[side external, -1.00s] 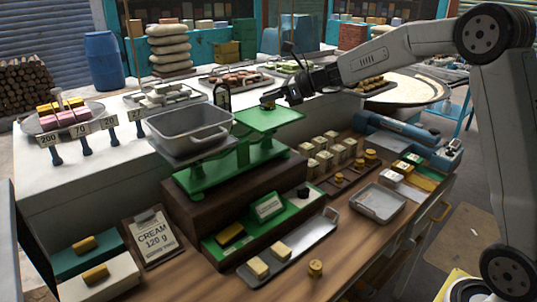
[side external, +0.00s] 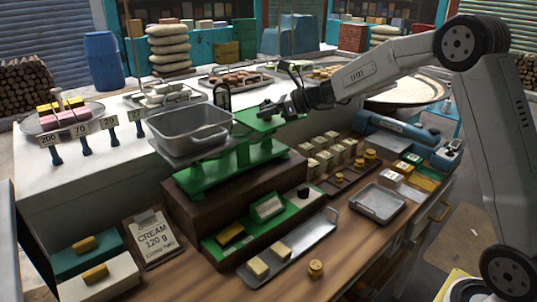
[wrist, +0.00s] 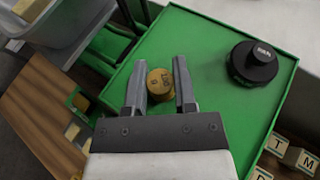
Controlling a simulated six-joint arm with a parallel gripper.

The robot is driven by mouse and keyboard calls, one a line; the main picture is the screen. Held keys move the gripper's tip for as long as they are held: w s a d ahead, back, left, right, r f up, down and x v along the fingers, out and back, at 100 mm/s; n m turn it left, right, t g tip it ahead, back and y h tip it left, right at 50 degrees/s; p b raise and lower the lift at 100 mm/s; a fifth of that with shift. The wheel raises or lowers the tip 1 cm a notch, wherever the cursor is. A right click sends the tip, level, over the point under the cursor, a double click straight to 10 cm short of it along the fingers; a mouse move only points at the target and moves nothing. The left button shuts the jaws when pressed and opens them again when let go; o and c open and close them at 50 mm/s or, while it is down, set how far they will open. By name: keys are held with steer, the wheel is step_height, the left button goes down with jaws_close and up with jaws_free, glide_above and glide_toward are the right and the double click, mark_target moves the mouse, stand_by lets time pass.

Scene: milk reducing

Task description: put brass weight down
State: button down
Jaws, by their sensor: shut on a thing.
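A round brass weight (wrist: 160,83) sits between the two fingers of my gripper (wrist: 158,78) in the wrist view. My gripper is shut on it. The weight is over the green pan (wrist: 205,30) of the balance; I cannot tell whether it touches the pan. A black knobbed weight (wrist: 253,65) stands on the same pan, to the right. In the side external view my gripper (side external: 268,109) is low at the green pan (side external: 283,121), and the brass weight is too small and hidden to make out clearly.
A grey metal tub (side external: 190,125) sits on the balance's other pan, to the left. Another brass weight (side external: 316,268) stands on the wooden counter by a metal tray (side external: 305,247).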

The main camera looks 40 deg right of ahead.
steer(key=shift+f, duration=0.3)
steer(key=shift+s+f, duration=0.1)
steer(key=shift+f, duration=0.4)
steer(key=shift+c, duration=2.1)
jaws_free()
steer(key=shift+f, duration=0.1)
steer(key=shift+r, duration=0.5)
steer(key=shift+s+d+r, duration=0.15)
steer(key=shift+d+r, duration=0.05)
steer(key=shift+r, duration=0.05)
steer(key=v, duration=1.1)
steer(key=shift+r, duration=0.4)
steer(key=shift+s, duration=0.15)
